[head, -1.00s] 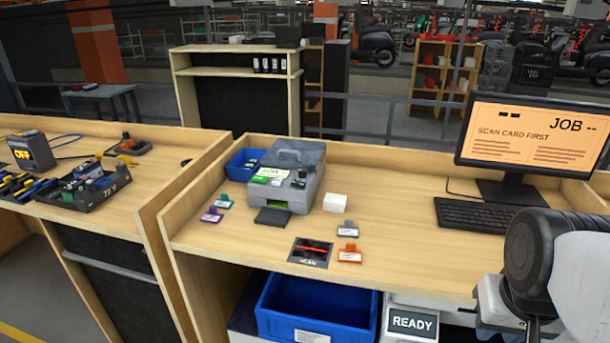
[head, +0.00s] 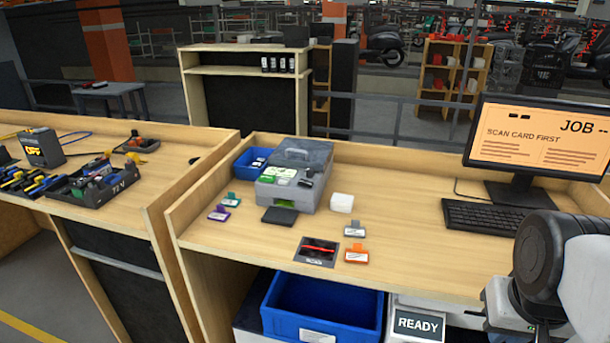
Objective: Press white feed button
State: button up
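No white feed button can be picked out for sure in the head view. A light device with a dark READY display (head: 418,324) shows at the bottom edge, under the desk and right of a blue bin; its lower part is cut off. A grey box-shaped machine (head: 318,178) with green and white labels and small dark parts on top stands on the desk; its details are too small to tell. My arm enters at the lower right, but my gripper's fingers are not in view.
On the desk (head: 400,265) are a white block (head: 341,203), several coloured cards, a dark scan plate (head: 316,251), a keyboard (head: 497,219) and a monitor reading SCAN CARD FIRST (head: 540,136). A blue bin (head: 322,318) stands below. The desk's middle right is clear.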

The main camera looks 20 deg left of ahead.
grip_shut()
dwell(0.6)
dwell(0.9)
jog(key=w+a+r+n+t+h, duration=0.1)
jog(key=w+a+r, duration=0.1)
jog(key=w+a, duration=0.5)
jog(key=w+a+r+n+h, duration=0.1)
jog(key=w+a+r, duration=0.2)
jog(key=w, duration=0.8)
jog(key=w+a+r+n+t+h, duration=0.15)
jog(key=w+a, duration=0.25)
jog(key=w, duration=0.5)
jog(key=w+a+t, duration=0.1)
jog(key=w+a, duration=0.5)
jog(key=a, duration=0.5)
jog(key=w+a+f+n+t, duration=0.1)
jog(key=w+a, duration=0.5)
jog(key=a, duration=0.5)
jog(key=w+a+f+n+t, duration=0.1)
jog(key=w+a, duration=0.4)
jog(key=a, duration=0.7)
jog(key=shift+w+f+t+y, duration=0.25)
jog(key=shift+w+t+y, duration=0.1)
jog(key=shift+w+y, duration=0.1)
